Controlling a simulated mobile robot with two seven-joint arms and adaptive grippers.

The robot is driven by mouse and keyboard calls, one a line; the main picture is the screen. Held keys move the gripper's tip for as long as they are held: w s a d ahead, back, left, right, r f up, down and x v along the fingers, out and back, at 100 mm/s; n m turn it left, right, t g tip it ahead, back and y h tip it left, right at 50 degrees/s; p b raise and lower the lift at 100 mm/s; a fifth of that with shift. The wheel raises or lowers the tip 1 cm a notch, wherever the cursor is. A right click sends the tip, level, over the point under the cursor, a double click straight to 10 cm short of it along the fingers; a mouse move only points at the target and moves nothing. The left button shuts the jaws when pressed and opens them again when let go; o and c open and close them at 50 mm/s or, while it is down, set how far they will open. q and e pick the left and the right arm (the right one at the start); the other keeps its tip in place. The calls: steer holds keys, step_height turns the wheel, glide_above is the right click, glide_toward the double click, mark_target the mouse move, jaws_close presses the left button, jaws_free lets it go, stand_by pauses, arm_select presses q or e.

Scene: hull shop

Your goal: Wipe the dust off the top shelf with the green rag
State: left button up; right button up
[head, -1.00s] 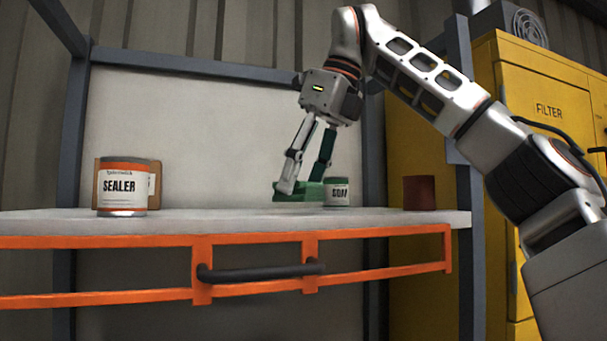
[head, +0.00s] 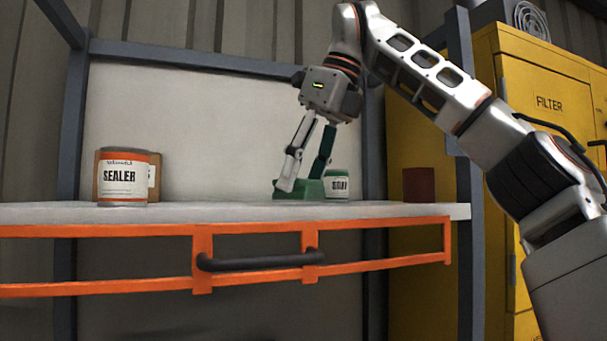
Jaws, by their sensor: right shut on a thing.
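The top shelf (head: 230,211) is a pale board seen almost edge-on, so any dust on its surface cannot be made out. My right gripper (head: 302,186) points down over the right half of the shelf and is shut on the green rag (head: 312,187). The rag is a low green bundle at the fingertips, at the shelf surface. One finger hides part of it. My left gripper is not in view.
A sealer can (head: 122,178) stands at the left with a brown box (head: 154,172) behind it. A soap can (head: 337,184) is just right of the rag. An orange rail with a black handle (head: 260,260) runs along the front.

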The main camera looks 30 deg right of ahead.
steer(key=shift+f, duration=0.5)
steer(key=shift+w+a+r+p, duration=0.1)
steer(key=shift+w+a+p, duration=0.15)
steer(key=shift+a, duration=0.65)
steer(key=shift+w+a+p, duration=0.1)
steer(key=shift+w+a, duration=0.1)
steer(key=shift+a, duration=0.65)
steer(key=shift+w+a+f, duration=0.1)
steer(key=shift+w+a, duration=0.05)
steer(key=shift+a, duration=0.65)
steer(key=shift+w+a+f, duration=0.1)
steer(key=shift+w+a, duration=0.05)
steer(key=shift+a, duration=0.6)
steer(key=shift+w+a+f, duration=0.1)
steer(key=shift+w+a, duration=0.05)
steer(key=shift+a, duration=0.65)
steer(key=shift+w+a+r, duration=0.1)
steer(key=shift+w+a, duration=0.15)
steer(key=shift+a, duration=0.6)
steer(key=shift+w+a+r, duration=0.1)
steer(key=shift+w+a, duration=0.1)
steer(key=shift+a, duration=0.65)
steer(key=shift+d, duration=0.1)
